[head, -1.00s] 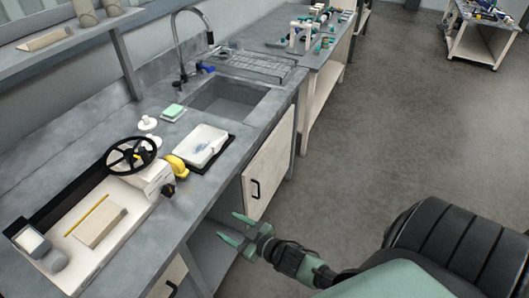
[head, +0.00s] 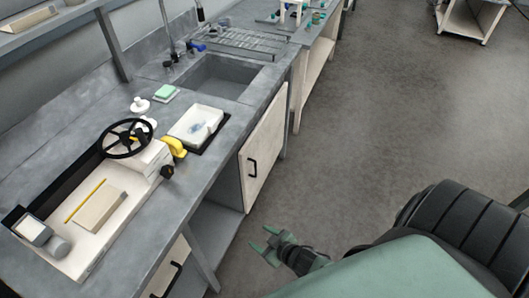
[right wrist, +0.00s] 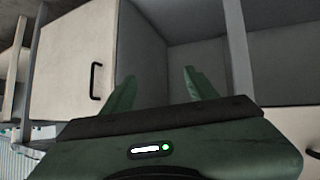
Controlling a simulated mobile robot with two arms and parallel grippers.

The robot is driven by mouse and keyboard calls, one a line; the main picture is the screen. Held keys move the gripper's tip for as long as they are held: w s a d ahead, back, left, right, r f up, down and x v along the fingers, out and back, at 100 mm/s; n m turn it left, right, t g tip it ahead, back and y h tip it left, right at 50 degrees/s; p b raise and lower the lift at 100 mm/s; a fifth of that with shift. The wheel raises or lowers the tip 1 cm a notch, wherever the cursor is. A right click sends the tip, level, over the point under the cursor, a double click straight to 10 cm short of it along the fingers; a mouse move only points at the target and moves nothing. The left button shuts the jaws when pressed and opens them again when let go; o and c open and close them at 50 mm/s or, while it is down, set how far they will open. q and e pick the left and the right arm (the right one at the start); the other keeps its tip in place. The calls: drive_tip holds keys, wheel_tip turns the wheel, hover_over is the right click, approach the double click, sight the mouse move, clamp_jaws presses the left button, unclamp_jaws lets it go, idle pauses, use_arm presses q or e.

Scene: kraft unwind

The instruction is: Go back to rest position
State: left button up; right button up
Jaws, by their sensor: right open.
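My right gripper (head: 262,242) is low over the floor in front of the bench, right of the open shelf space under the worktop. Its two green fingers are apart with nothing between them. In the right wrist view the fingers (right wrist: 157,88) point toward the open cabinet space, beside a pale cabinet door (right wrist: 97,68) with a black handle. The same door (head: 265,150) shows in the head view, below the sink. My left gripper is not in view.
The grey worktop (head: 75,145) carries a machine with a black handwheel (head: 126,138), a white tray (head: 196,124), a green sponge (head: 165,92) and a sink (head: 214,78). The floor (head: 370,120) to the right is clear. A pale cart (head: 470,20) stands far off.

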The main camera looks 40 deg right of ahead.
drive_tip(key=shift+s+f, duration=0.25)
drive_tip(key=shift+f, duration=0.05)
idle(0.4)
drive_tip(key=s+f+g+b, duration=0.1)
drive_tip(key=s+f+g, duration=0.2)
drive_tip(key=s+f, duration=0.4)
drive_tip(key=s+a+f+g+h+b, duration=0.1)
drive_tip(key=s+f+g, duration=0.2)
drive_tip(key=s+f, duration=0.4)
drive_tip(key=s+a+f+g+b, duration=0.1)
drive_tip(key=s+f+g, duration=0.2)
drive_tip(key=s+f, duration=0.5)
drive_tip(key=s, duration=1)
drive_tip(key=shift+m+g+h, duration=0.3)
drive_tip(key=shift+m, duration=0.1)
drive_tip(key=shift+f, duration=0.1)
drive_tip(key=shift+c, duration=0.4)
